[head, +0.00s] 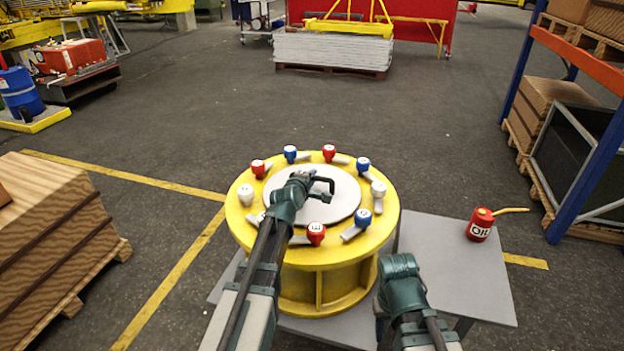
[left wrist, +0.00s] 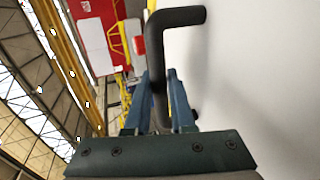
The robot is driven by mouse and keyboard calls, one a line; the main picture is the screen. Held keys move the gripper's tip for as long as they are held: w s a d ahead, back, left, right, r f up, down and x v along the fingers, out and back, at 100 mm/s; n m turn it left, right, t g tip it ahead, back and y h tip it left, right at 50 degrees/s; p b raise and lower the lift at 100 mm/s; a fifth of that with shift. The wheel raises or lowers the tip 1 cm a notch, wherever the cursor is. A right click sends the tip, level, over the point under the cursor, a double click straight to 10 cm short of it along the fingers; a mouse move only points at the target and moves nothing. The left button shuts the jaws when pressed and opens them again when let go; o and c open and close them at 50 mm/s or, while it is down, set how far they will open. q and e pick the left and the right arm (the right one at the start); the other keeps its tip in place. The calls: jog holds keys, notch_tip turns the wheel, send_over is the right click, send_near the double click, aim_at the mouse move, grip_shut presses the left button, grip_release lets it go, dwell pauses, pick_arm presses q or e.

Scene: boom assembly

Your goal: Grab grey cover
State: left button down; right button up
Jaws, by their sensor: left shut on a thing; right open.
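The round grey cover (head: 342,207) lies on top of the yellow drum (head: 240,222), with no visible gap between them. My left gripper (head: 306,180) is over the cover, at its dark bent handle (head: 331,185). In the left wrist view the blue fingers of my left gripper (left wrist: 161,100) are shut on the handle (left wrist: 182,17), and the pale cover (left wrist: 255,80) fills the right side. My right gripper (head: 400,268) is right of the drum's front and holds nothing visible. Its fingers are hard to make out.
Several red, blue and white knobbed pieces stand around the cover on the drum's rim, including a red one (head: 316,233) and a blue one (head: 362,163). A red oil can (head: 480,225) stands on the grey table (head: 455,280) at right. A shelf (head: 590,150) stands further right.

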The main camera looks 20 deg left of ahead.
pick_arm(q)
notch_tip(320, 180, up, 9)
jog(key=p, duration=0.8)
jog(key=shift+r, duration=0.1)
